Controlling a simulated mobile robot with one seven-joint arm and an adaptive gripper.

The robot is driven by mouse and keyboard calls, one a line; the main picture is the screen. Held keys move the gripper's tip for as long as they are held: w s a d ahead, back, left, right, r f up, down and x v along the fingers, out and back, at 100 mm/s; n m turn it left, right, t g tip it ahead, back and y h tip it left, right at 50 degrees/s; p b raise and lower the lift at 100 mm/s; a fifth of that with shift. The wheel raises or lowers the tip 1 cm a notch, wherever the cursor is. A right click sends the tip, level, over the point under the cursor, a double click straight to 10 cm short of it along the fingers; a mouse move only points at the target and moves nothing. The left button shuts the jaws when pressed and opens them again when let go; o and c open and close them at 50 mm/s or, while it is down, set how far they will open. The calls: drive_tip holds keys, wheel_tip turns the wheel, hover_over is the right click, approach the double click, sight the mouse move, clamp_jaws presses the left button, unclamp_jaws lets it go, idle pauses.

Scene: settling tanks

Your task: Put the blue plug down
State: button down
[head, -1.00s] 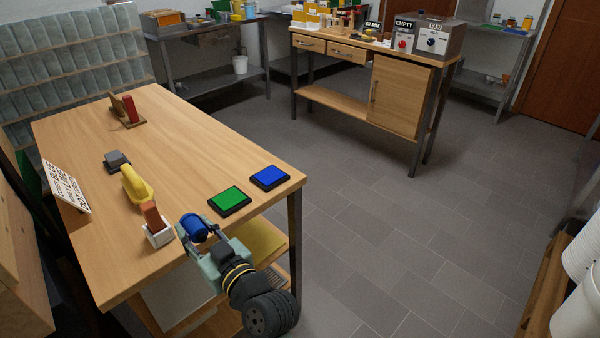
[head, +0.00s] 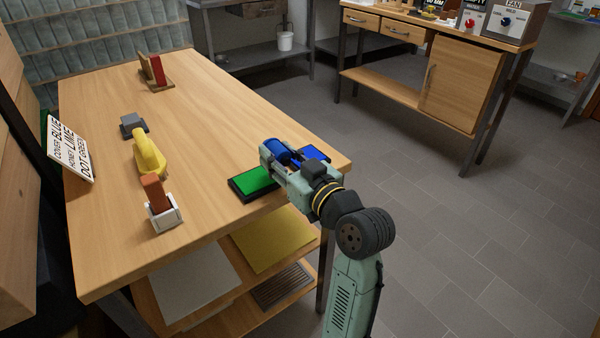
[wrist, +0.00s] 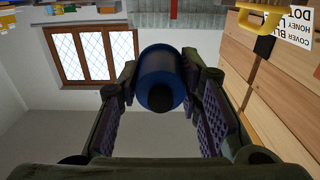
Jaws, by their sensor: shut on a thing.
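The blue plug (head: 277,150), a short blue cylinder, is held in my gripper (head: 275,157). In the wrist view the plug (wrist: 160,70) sits between the two fingers, its round end with a black centre facing the camera. The gripper is over the right front part of the wooden table, by a green pad (head: 250,184) and a blue pad (head: 315,152). My gripper and arm partly hide both pads. I cannot tell the plug's exact height above the table.
On the table's left stand a white holder with a brown block (head: 163,213), a yellow-handled tool (head: 149,155), a grey block (head: 132,124) and a lettered card (head: 70,148). A red and brown stand (head: 154,72) is at the back. The table's middle is clear.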

drive_tip(key=d, duration=0.1)
drive_tip(key=w+d, duration=0.1)
drive_tip(key=d, duration=0.1)
drive_tip(key=shift+w, duration=0.25)
drive_tip(key=f, duration=0.2)
drive_tip(key=d+f+p, duration=0.1)
drive_tip(key=shift+w+f, duration=0.1)
drive_tip(key=shift+w, duration=0.2)
drive_tip(key=shift+f, duration=0.2)
drive_tip(key=shift+f+b, duration=0.35)
drive_tip(key=shift+f, duration=0.05)
drive_tip(key=shift+f+b, duration=0.25)
drive_tip(key=shift+b, duration=0.05)
drive_tip(key=c, duration=1.1)
unclamp_jaws()
drive_tip(key=shift+r, duration=0.1)
